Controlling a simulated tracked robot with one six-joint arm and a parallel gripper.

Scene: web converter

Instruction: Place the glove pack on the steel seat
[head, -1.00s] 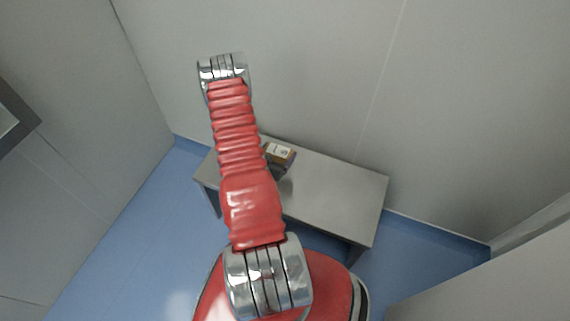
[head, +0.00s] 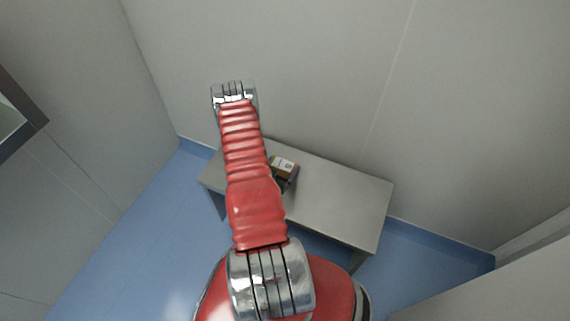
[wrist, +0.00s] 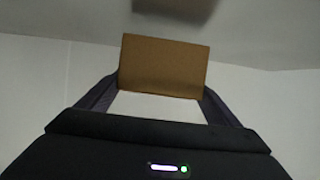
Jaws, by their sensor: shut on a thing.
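The glove pack (head: 285,163) is a small brown box with a white label on top. In the head view it shows just right of my red arm, over the left part of the steel seat (head: 340,195), a grey bench against the wall. In the wrist view the pack (wrist: 165,62) is a plain brown face between the two dark fingers of my gripper (wrist: 160,85), which is shut on it. My arm hides most of the gripper in the head view. I cannot tell whether the pack touches the seat.
The right part of the seat's top is bare. Grey walls (head: 300,70) rise behind and to the left of it. Blue floor (head: 130,230) is open on the left. A dark-framed panel (head: 15,115) is at the left edge, and a pale surface (head: 500,290) fills the lower right.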

